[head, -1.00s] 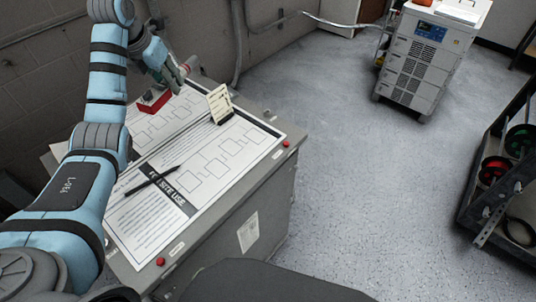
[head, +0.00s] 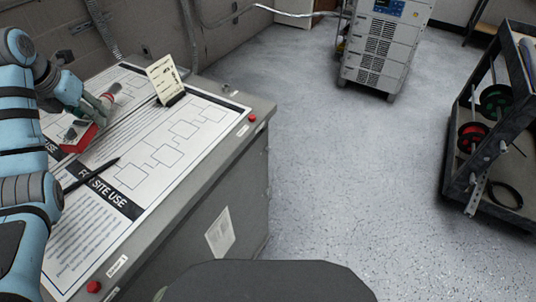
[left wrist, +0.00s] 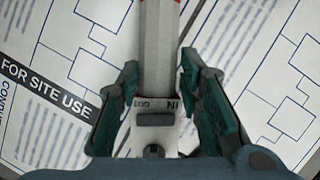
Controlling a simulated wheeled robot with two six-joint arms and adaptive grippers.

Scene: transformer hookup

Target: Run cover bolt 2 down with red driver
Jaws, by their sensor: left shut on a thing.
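My left gripper (head: 98,105) is over the printed sheets on the grey cabinet top, at the left of the head view. In the left wrist view the driver's grey body with red edges (left wrist: 158,50) lies between the green finger pads (left wrist: 158,95). Red bolt heads stand at the cabinet's near corner (head: 93,287) and right corner (head: 252,117), apart from the driver. My right gripper is out of view.
A red holder (head: 78,138) sits below the left gripper. A cream card in a stand (head: 165,80) and a black pen (head: 90,174) are on the sheets.

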